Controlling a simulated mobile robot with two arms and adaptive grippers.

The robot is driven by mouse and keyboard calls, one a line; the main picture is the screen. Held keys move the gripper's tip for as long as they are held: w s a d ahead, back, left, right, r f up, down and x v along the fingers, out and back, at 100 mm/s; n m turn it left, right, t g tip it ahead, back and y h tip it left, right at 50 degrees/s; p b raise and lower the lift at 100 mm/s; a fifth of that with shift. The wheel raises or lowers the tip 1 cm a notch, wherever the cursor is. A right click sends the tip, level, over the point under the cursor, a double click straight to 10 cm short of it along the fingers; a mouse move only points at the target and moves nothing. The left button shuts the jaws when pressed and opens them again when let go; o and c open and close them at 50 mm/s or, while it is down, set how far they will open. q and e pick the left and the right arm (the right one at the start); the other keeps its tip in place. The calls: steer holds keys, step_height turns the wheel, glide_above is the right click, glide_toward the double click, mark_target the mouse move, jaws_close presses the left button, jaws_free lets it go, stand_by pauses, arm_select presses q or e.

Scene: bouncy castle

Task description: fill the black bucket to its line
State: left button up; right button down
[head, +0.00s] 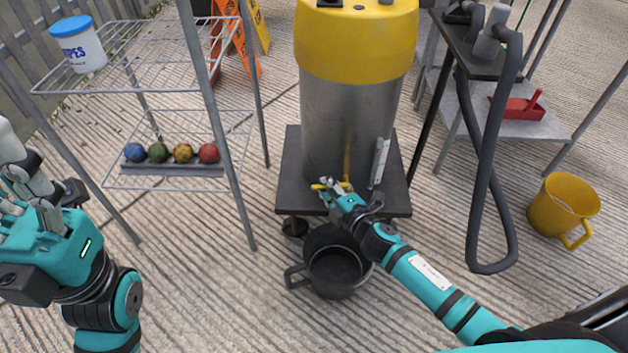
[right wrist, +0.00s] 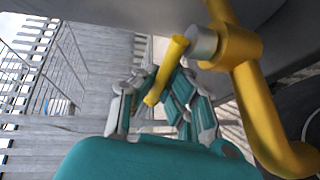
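The black bucket (head: 335,272) stands upright on the ground at the front of the steel drum with the yellow top (head: 350,110). Its inside looks dark; I cannot make out a line or a water level. A yellow tap with a lever handle (right wrist: 166,72) sits low on the drum, and its yellow spout (right wrist: 262,115) bends downward in the right wrist view. My right gripper (head: 335,192) is at the tap, above the bucket, with its fingers closed around the lever. My left gripper (head: 42,185) is at the left edge, empty, fingers spread.
A wire rack (head: 150,110) with a wipes tub (head: 79,45) and several coloured balls (head: 182,153) stands left. A yellow mug-like bucket (head: 562,207) stands right. A dark hose (head: 487,180) hangs from a stand between it and the drum. Ground in front is clear.

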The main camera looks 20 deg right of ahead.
steer(key=shift+s+r+n+y+p, duration=0.2)
steer(key=shift+r+n+y+p, duration=0.1)
steer(key=shift+n+y, duration=0.25)
steer(key=shift+s+a+f+n+g+y+p, duration=0.1)
steer(key=shift+s+f+n+g+y+p, duration=0.15)
steer(key=shift+n+y, duration=0.3)
steer(key=shift+s+n+g+y+p, duration=0.2)
steer(key=shift+n+g+y, duration=0.15)
steer(key=shift+y, duration=0.35)
steer(key=c, duration=1.4)
jaws_free()
steer(key=v, duration=1.2)
